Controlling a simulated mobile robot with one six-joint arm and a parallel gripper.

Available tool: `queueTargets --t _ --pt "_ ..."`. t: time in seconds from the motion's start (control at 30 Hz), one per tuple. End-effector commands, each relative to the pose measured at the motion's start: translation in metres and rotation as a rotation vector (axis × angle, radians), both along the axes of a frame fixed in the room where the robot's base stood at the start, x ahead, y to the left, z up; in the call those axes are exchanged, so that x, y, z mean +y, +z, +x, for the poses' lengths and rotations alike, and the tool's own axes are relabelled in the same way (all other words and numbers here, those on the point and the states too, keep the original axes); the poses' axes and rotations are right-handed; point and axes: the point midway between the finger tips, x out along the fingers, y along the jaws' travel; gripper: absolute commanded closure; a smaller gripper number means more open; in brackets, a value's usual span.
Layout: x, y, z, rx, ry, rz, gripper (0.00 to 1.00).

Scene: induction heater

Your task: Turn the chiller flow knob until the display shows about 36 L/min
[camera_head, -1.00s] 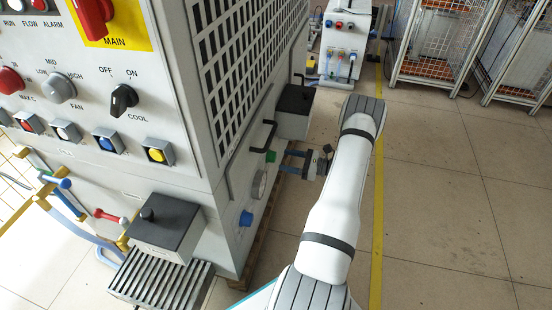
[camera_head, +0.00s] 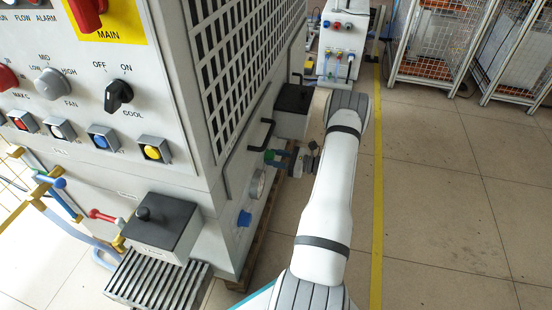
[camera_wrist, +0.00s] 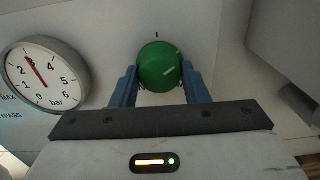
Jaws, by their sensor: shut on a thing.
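The round green knob (camera_wrist: 155,60) sits on the grey side panel in the wrist view. Its short white mark points to the right and slightly up. A dark tick is on the panel above it. My gripper (camera_wrist: 160,84) has its two blue fingers on either side of the knob, shut on it. In the head view the green knob (camera_head: 270,155) is small and partly covered by my gripper (camera_head: 278,157). No flow display in L/min is readable in either view.
A round pressure gauge (camera_wrist: 45,75) marked in bar is left of the knob, its red needle near 3. A blue knob (camera_head: 244,218) and a dark handle (camera_head: 262,135) are on the same side. A black-topped box (camera_head: 293,103) projects behind. Open floor lies to the right.

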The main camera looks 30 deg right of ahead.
Motion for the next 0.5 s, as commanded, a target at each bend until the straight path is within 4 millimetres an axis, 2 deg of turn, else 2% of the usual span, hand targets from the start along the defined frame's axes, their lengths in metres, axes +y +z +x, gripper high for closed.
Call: queueTargets --t 0.2,0.5 --pt "-0.0003 -0.0001 -0.0003 0.0 0.0 0.0 0.82" --pt "-0.0007 0.0012 -0.0006 0.033 -0.001 0.037 0.82"
